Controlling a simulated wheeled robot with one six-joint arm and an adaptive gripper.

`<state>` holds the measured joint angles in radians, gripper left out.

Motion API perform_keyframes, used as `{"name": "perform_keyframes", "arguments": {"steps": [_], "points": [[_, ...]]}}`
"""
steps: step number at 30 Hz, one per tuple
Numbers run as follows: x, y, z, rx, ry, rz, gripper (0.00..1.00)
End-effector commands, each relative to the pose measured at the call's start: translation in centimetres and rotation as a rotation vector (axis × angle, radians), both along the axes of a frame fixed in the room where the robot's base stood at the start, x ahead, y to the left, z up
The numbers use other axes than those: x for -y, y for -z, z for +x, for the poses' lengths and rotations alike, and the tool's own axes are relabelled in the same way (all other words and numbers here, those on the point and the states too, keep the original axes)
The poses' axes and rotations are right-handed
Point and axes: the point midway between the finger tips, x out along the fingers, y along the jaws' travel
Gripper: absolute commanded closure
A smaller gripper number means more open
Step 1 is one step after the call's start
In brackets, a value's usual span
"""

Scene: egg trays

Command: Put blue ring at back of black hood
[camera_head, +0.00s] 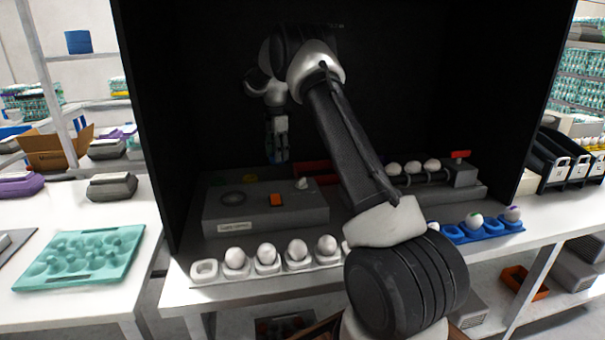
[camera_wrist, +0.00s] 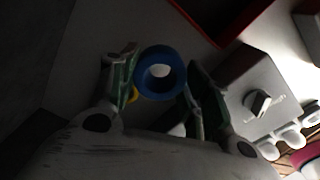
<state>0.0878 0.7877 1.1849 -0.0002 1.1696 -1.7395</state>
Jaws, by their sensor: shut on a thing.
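The blue ring (camera_wrist: 160,93) is between the two fingers of my gripper (camera_wrist: 158,73) in the wrist view, its round hole facing the camera. The fingers are shut on it. In the head view my gripper (camera_head: 278,155) hangs fingers down inside the black hood (camera_head: 215,105), toward its dark back. The ring is too small and dark to make out clearly there. The hood is a large open-fronted black box standing on the white table. It is in deep shadow inside, so the gap between the ring and the hood's floor or back wall cannot be told.
A grey box (camera_head: 232,215) with an orange button stands below my gripper; a red-edged part (camera_head: 312,170) lies behind it. A white egg row (camera_head: 205,270) and a blue egg tray (camera_head: 490,232) line the front. A rack with eggs (camera_head: 440,180) is at right.

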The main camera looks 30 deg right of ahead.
Motion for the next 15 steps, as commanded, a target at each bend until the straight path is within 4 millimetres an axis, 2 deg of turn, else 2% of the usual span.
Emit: {"name": "perform_keyframes", "arguments": {"steps": [3,8,15], "points": [[0.0,2.3,-0.1,-0.002,0.001,0.0,0.75],[0.0,4.1,0.0,0.0,0.001,0.0,0.75],[0.0,7.9,0.0,-0.001,0.002,0.0,0.75]]}}
